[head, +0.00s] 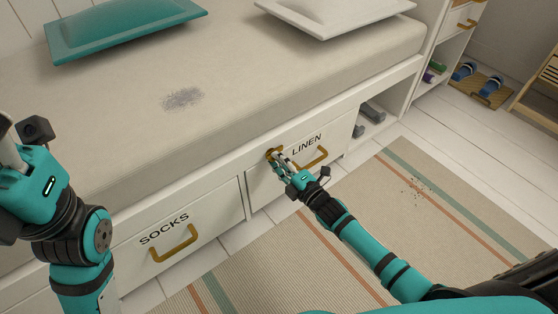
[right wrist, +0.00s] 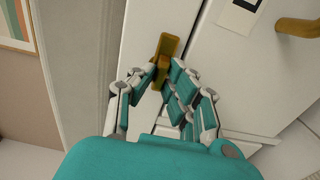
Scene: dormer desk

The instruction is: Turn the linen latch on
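The linen latch (head: 271,153) is a small brass piece at the upper left of the white drawer front marked LINEN (head: 307,144). In the right wrist view the latch (right wrist: 167,48) stands up slightly tilted, its top leaning right. My right gripper (head: 277,158) is at the latch. In the right wrist view its fingertips (right wrist: 161,68) are closed in on both sides of the latch's lower part, which they partly hide. My left gripper (head: 12,150) is cut off by the left edge of the head view, and its fingertips do not show.
A brass handle (head: 312,160) sits right of the latch, below the label. The SOCKS drawer (head: 205,218) is to the left. A cushioned bench top (head: 240,80) overhangs the drawers. A striped rug (head: 330,235) lies on the floor in front. Open shelves stand right.

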